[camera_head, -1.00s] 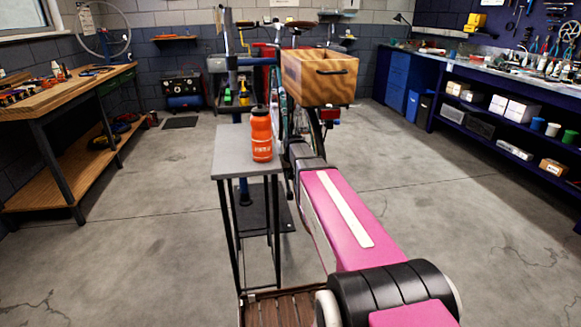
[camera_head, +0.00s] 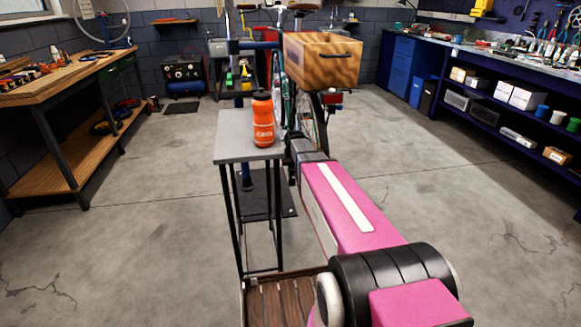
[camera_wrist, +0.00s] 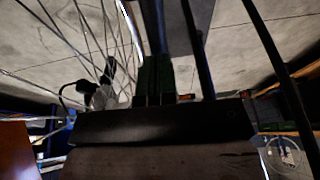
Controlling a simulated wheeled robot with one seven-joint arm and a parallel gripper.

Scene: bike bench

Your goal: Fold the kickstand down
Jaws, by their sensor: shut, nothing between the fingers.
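The bike stands at the back middle in the head view, with its rear wheel (camera_head: 321,125) under a wooden crate (camera_head: 322,65). The bike's lower part is mostly hidden behind my pink arm and the small table. In the wrist view, wheel spokes and the hub area (camera_wrist: 104,94) show at the left. My gripper (camera_wrist: 155,78) shows in the wrist view as dark, shut fingers, with nothing between them, close beside the wheel. Dark bars run near the fingers; I cannot tell which, if any, is the kickstand. My gripper is hidden in the head view.
A small grey table (camera_head: 232,140) with an orange bottle (camera_head: 263,120) stands left of my arm. A blue repair stand (camera_head: 246,180) is behind it. A wooden workbench (camera_head: 60,85) is at left, blue shelving (camera_head: 500,125) at right.

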